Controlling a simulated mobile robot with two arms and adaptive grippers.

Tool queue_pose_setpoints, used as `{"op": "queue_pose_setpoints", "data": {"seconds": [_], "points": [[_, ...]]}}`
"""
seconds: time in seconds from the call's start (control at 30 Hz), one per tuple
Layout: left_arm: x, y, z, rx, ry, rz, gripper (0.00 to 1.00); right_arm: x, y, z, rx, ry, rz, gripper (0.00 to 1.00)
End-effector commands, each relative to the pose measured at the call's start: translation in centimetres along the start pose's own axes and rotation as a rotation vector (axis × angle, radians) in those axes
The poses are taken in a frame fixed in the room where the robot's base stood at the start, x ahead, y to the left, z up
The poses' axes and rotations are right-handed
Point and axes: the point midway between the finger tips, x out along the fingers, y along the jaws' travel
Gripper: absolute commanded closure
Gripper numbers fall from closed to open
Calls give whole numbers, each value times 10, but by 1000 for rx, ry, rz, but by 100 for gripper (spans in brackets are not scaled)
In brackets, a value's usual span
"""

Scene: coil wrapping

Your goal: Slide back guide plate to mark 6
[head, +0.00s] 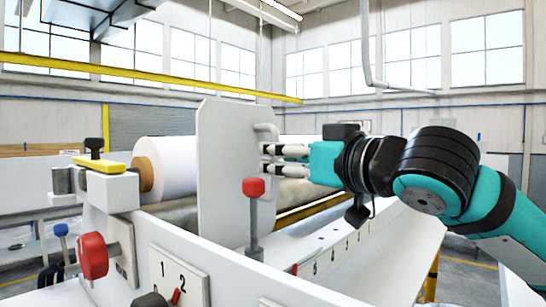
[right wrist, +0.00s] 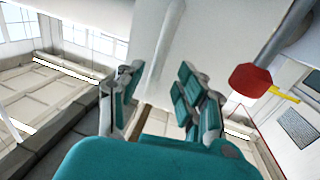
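The white guide plate (head: 222,175) stands upright across the machine in the head view, with a pale handle (head: 267,131) on its right face. The plate also fills the upper middle of the right wrist view (right wrist: 212,45). My right gripper (head: 268,159) comes from the right, fingers pointing at the plate beside the handle. In the right wrist view, its teal-padded fingers (right wrist: 158,105) are spread apart, with the lower part of the handle (right wrist: 163,52) between them or just beyond; contact cannot be told. A numbered scale (head: 335,252) runs along the front rail; its digits are small. My left gripper is out of view.
A red-knobbed lever (head: 254,188) rises in front of the plate, close to my right gripper; it also shows in the wrist view (right wrist: 250,80). A white roll (head: 170,165) lies left of the plate. A red knob (head: 93,255) and a panel marked 1 and 2 (head: 178,276) are at front left.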

Motion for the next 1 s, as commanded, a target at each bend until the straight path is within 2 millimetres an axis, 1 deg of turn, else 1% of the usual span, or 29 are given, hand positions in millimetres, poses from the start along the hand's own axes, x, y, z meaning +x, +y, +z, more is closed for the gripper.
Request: {"op": "queue_pose_setpoints", "data": {"seconds": [0.03,0.2,0.3,0.4,0.5,0.6,1.0], "points": [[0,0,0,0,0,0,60,-12,1,0,-1,3,1,64],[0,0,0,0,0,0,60,-49,1,0,0,1,1,64],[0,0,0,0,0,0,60,-67,0,0,0,0,1,64],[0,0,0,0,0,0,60,-80,0,0,1,0,0,64],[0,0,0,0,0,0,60,-87,0,1,1,-2,0,64],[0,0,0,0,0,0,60,-90,0,1,1,-1,0,64],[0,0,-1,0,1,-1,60,-90,0,0,0,-1,0,64]]}}
